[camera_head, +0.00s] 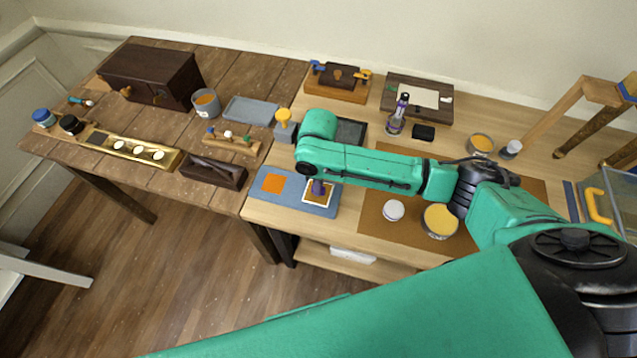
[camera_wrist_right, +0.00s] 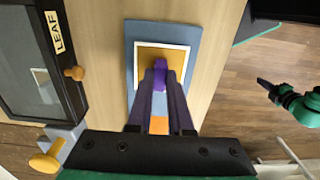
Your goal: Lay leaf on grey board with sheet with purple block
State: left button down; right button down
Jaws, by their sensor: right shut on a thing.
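The grey-blue board (camera_head: 320,208) lies at the front left edge of the pale table, and it also shows in the right wrist view (camera_wrist_right: 195,50). An orange square (camera_head: 273,183) is on its left part. A white-edged sheet with a gold-brown middle (camera_head: 307,197) lies on its right part. The purple block (camera_wrist_right: 160,66) is over the gold-brown middle, between the fingers of my right gripper (camera_wrist_right: 160,82), which is shut on it. Whether the sheet touches the board is unclear. My left gripper (camera_wrist_right: 272,92) shows small at the right of the wrist view; its jaws cannot be made out.
A dark box labelled LEAF (camera_wrist_right: 75,90), with a knob, stands beside the board. A yellow-knobbed grey item (camera_head: 283,125) stands behind it. A tin (camera_head: 440,220) and white-lidded jar (camera_head: 393,210) stand on a brown mat right of the board.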

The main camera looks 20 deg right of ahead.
jog(key=shift+f, duration=0.5)
dwell(0.3)
jog(key=shift+s+f, duration=0.1)
dwell(1.6)
notch_tip(320, 180, up, 5)
jog(key=p, duration=0.6)
notch_tip(320, 180, up, 2)
jog(key=shift+r+p, duration=0.1)
jog(key=shift+p, duration=0.85)
